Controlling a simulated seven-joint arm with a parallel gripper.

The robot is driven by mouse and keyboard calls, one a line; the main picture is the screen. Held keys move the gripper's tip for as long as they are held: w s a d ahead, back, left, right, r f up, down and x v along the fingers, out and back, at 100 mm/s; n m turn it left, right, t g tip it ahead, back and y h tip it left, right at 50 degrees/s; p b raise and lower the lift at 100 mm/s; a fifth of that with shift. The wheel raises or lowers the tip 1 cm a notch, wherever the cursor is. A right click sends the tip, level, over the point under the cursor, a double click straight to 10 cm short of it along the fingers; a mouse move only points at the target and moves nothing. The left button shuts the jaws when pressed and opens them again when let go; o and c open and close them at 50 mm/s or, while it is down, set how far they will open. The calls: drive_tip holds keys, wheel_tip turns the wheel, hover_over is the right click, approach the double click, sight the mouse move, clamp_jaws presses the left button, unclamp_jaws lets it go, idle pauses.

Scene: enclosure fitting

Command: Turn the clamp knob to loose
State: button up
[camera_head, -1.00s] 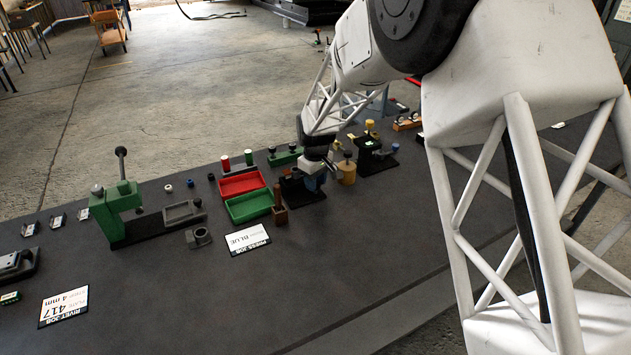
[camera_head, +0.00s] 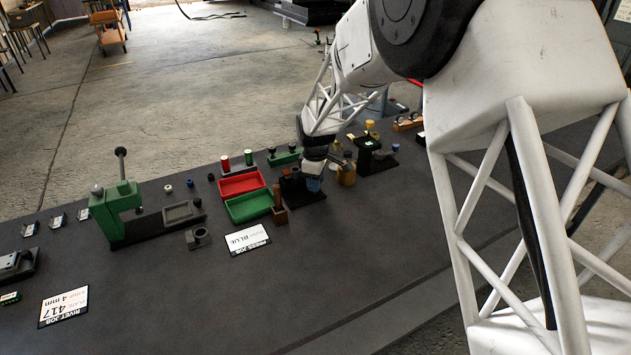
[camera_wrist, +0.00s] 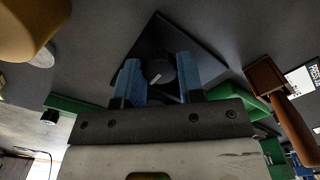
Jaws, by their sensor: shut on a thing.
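The clamp knob (camera_wrist: 162,70) is a dark round knob with a white mark on it, seen in the wrist view. It sits over a black, diamond-oriented base plate (camera_wrist: 152,35). My gripper (camera_wrist: 160,78) has its two blue fingers on either side of the knob and is shut on it. I see no readable loose or tight label.
A yellow-brown cylinder (camera_head: 347,176) stands close to the right of my gripper in the head view. The table front is clear.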

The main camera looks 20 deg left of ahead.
drive_tip(key=shift+r, duration=0.1)
drive_tip(key=o, duration=0.7)
drive_tip(key=shift+c, duration=0.2)
drive_tip(key=shift+r, duration=3.85)
